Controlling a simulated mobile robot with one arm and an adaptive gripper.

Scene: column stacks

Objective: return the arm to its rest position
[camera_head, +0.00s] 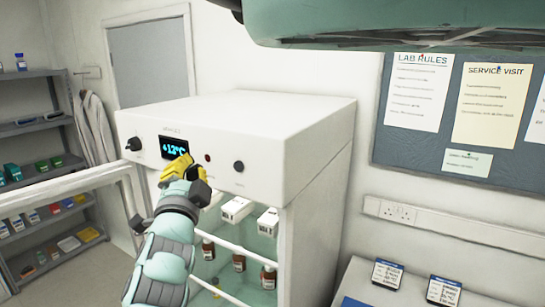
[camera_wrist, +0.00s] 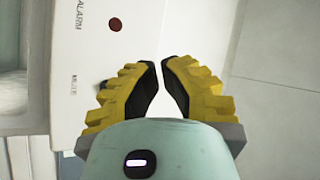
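My gripper (camera_head: 188,165) has yellow fingers with dark pads. In the head view it is raised in front of the control panel of a white lab fridge (camera_head: 320,125), just below and right of the lit display (camera_head: 173,147), overlapping its lower edge. In the wrist view my gripper (camera_wrist: 160,62) has its fingertips drawn close together, with only a narrow gap and nothing between them. The panel (camera_wrist: 85,60) lies to the left with a red lamp (camera_wrist: 115,24) and the words ALARM and MUTE. A dark control is partly hidden behind the left finger. I cannot tell whether they touch.
The fridge door (camera_head: 75,190) stands open at left, close to my arm. Boxes (camera_head: 237,209) and bottles (camera_head: 268,277) stand on the fridge shelves. Shelving (camera_head: 38,127) and hanging coats (camera_head: 97,130) are at far left. A bench with two cards (camera_head: 387,273) is at lower right.

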